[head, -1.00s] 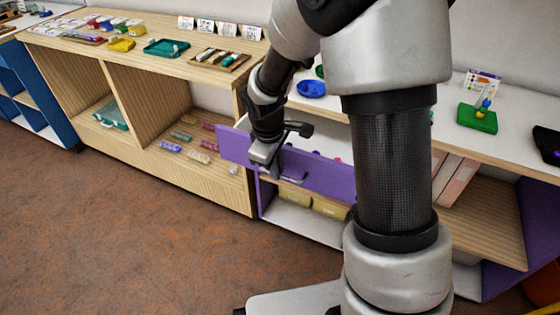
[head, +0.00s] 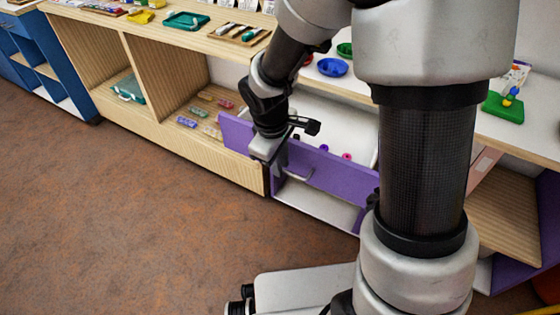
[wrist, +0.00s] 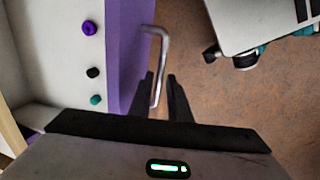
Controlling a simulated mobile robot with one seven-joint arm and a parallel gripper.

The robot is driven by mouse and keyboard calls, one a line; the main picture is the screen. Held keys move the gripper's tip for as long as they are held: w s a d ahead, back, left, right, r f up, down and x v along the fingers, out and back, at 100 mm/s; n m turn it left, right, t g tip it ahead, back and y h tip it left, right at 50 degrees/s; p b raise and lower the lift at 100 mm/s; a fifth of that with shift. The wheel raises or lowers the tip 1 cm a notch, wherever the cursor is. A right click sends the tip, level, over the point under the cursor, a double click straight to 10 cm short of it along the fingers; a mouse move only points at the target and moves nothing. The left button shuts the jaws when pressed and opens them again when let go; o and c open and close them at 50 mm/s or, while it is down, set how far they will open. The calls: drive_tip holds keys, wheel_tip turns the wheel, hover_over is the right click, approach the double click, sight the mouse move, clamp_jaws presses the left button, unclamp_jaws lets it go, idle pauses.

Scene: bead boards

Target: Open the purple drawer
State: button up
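The purple drawer (head: 335,176) is pulled out from the shelf unit, with its white inside showing behind the purple front. It also shows along the left of the wrist view (wrist: 125,55). Its grey bar handle (wrist: 161,60) passes between the two fingers of my gripper (wrist: 161,80). A gap shows between the bar and the right finger, so the fingers look apart rather than clamped. In the head view my gripper (head: 268,158) is at the drawer front, beside the handle (head: 298,174), with the fingertips mostly hidden.
Small beads, including a purple one (wrist: 89,28) and a black one (wrist: 92,72), lie in the drawer. A blue bowl (head: 332,67) and a green board (head: 503,107) stand on the top. Brown floor (head: 130,220) before the drawer is clear.

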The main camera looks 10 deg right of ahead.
drive_tip(key=shift+o, duration=0.9)
wheel_tip(320, 180, up, 17)
drive_tip(key=s+a+p, duration=0.2)
drive_tip(key=p, duration=0.3)
drive_tip(key=shift+s, duration=0.35)
